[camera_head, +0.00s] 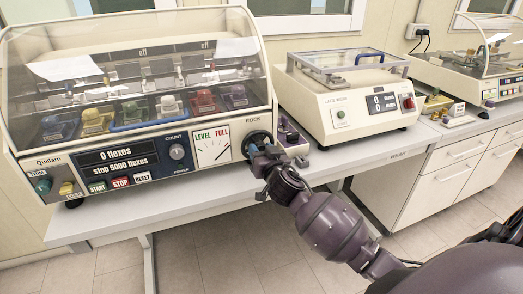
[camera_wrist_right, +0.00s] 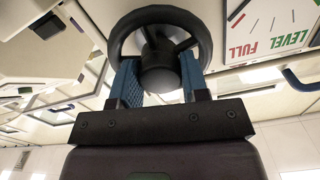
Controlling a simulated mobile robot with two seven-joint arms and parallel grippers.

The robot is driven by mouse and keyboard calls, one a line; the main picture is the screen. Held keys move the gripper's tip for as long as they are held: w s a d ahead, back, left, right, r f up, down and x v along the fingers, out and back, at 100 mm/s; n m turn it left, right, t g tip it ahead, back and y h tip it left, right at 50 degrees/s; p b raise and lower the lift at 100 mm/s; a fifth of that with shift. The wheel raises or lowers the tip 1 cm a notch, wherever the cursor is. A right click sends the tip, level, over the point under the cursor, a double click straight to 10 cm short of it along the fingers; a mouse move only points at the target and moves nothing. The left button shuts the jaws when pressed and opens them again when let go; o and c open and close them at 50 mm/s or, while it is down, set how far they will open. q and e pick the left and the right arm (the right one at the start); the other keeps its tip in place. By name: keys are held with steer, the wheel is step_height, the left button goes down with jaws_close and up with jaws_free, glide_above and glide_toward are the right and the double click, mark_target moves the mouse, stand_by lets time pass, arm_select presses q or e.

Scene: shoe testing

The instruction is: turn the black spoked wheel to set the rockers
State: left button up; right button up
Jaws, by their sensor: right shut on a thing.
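The black spoked wheel (camera_head: 258,140) sits on the right end of the flex tester's front panel, beside the LEVEL/FULL dial (camera_head: 210,144). In the right wrist view, the wheel (camera_wrist_right: 128,28) shows its thick rim, spokes and round hub. My right gripper (camera_head: 263,152) is at the wheel; in the wrist view its two blue fingers (camera_wrist_right: 160,76) stand on either side of the hub, shut on the wheel. The rockers (camera_head: 130,112) bear several coloured shoes under the clear hood. The dial's needle leans between LEVEL and FULL. My left gripper is not in view.
The panel's display (camera_head: 118,158) reads 0 flexes, stop 5000 flexes. A small rack with purple pieces (camera_head: 291,136) stands close right of the wheel. A second cream machine (camera_head: 345,100) stands farther right. The bench's front strip (camera_head: 150,195) is clear.

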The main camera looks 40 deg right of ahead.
steer(key=shift+n+p, duration=0.45)
steer(key=shift+n, duration=0.65)
steer(key=o, duration=0.9)
steer(key=v, duration=1.1)
steer(key=shift+a, duration=0.1)
steer(key=shift+w, duration=0.1)
